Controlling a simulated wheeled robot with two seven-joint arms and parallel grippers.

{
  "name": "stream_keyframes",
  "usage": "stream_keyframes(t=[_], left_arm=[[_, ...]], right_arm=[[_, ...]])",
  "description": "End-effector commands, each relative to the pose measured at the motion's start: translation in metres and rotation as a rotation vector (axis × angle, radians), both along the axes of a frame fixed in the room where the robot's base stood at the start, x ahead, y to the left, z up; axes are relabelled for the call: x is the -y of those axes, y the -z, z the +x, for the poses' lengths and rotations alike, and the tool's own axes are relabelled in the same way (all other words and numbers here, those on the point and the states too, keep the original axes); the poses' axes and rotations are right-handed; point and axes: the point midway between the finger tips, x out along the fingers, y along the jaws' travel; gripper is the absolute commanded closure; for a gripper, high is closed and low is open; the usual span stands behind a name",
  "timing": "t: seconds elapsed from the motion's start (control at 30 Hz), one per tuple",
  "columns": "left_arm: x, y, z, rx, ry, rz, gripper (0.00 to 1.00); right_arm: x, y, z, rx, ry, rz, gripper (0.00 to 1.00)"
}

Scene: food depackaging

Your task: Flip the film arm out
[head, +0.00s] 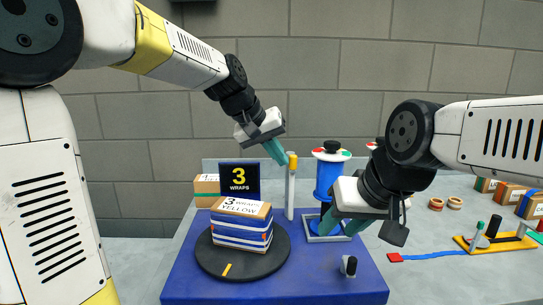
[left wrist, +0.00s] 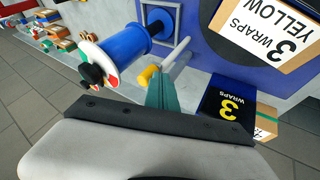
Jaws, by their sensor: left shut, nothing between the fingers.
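A pale post with a yellow top (head: 291,185) stands at the back of the blue base, beside the blue film roll (head: 328,178). In the left wrist view a yellow end (left wrist: 149,75) and a pale rod (left wrist: 176,53) show near the roll; which part is the film arm I cannot tell for sure. My left gripper (head: 276,150) is shut and empty, its teal tips close to the yellow top; contact is unclear. It also shows in the left wrist view (left wrist: 163,92). My right gripper (head: 338,226) is open and seems empty, low in front of the roll.
A blue-wrapped box stack (head: 241,232) labelled "3 wraps yellow" sits on a dark turntable (head: 216,262). A dark "3 wraps" sign (head: 239,177) stands behind it. A small black knob (head: 349,266) is at front right. Several boxes and a yellow tool board (head: 497,243) lie right.

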Motion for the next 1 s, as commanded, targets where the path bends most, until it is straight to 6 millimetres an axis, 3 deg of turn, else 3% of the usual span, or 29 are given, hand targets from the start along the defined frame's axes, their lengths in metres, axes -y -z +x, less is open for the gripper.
stream_keyframes(t=[0.4,1.0], left_arm=[[0.0098,0.0003,-0.0039,-0.002,0.005,-0.001,1.0],[0.0091,0.0006,-0.0018,-0.004,0.009,-0.001,1.0]], right_arm=[[0.0,0.0,0.0,0.0,0.0,0.0,0.6],[0.0,0.0,0.0,0.0,0.0,0.0,0.6]])
